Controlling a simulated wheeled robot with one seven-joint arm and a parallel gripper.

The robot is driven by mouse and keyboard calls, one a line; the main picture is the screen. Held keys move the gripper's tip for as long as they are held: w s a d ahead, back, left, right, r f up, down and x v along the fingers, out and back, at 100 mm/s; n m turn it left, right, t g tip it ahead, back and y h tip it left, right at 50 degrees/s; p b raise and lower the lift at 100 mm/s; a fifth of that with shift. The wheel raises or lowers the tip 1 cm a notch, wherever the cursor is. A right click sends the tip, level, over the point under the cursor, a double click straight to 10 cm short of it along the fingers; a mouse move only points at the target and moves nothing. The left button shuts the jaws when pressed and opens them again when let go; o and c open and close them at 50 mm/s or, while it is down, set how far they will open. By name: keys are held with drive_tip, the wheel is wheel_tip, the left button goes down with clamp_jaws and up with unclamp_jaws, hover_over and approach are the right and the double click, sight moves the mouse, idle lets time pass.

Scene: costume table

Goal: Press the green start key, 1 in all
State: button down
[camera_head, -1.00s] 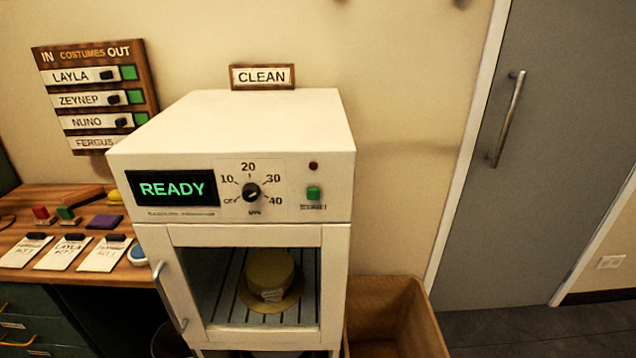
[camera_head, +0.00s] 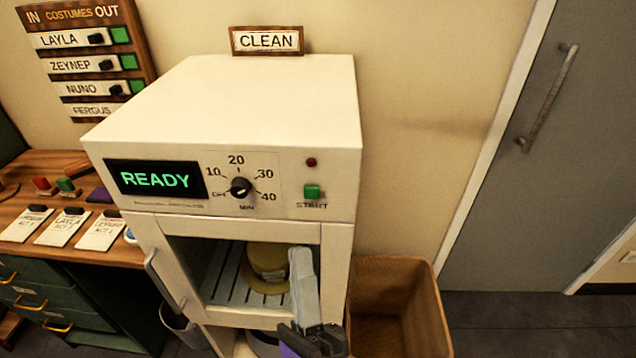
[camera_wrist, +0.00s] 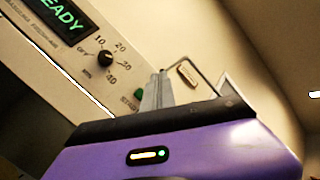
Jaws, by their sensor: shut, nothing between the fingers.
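The green start key (camera_head: 312,191) sits on the right of the white cabinet's control panel, above the label START and below a small dark red lamp (camera_head: 311,162). My gripper (camera_head: 300,254) is shut and empty. It points up in front of the cabinet's window, with its tips below the key and apart from it in the head view. In the wrist view the shut fingers (camera_wrist: 157,92) stand beside the green key (camera_wrist: 138,95), which is partly hidden. The display (camera_head: 153,178) reads READY in green.
A black dial (camera_head: 241,187) marked in minutes sits left of the key. A tan hat (camera_head: 267,265) lies on the rack behind the window. A CLEAN sign (camera_head: 267,40) stands at the back of the cabinet top. A brown bin (camera_head: 395,270) is at the right.

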sight(312, 192)
drive_tip(key=shift+s+d+r+m+h, duration=0.1)
drive_tip(key=shift+d+m+h, duration=0.2)
drive_tip(key=shift+m, duration=0.5)
drive_tip(key=w+b, duration=0.3)
drive_tip(key=w, duration=0.5)
drive_tip(key=shift+w, duration=0.4)
drive_tip(key=shift+d, duration=0.1)
drive_tip(key=shift+w+b, duration=0.15)
drive_tip(key=shift+b, duration=0.4)
idle(1.0)
drive_tip(key=shift+w+b, duration=0.25)
drive_tip(key=shift+b, duration=0.05)
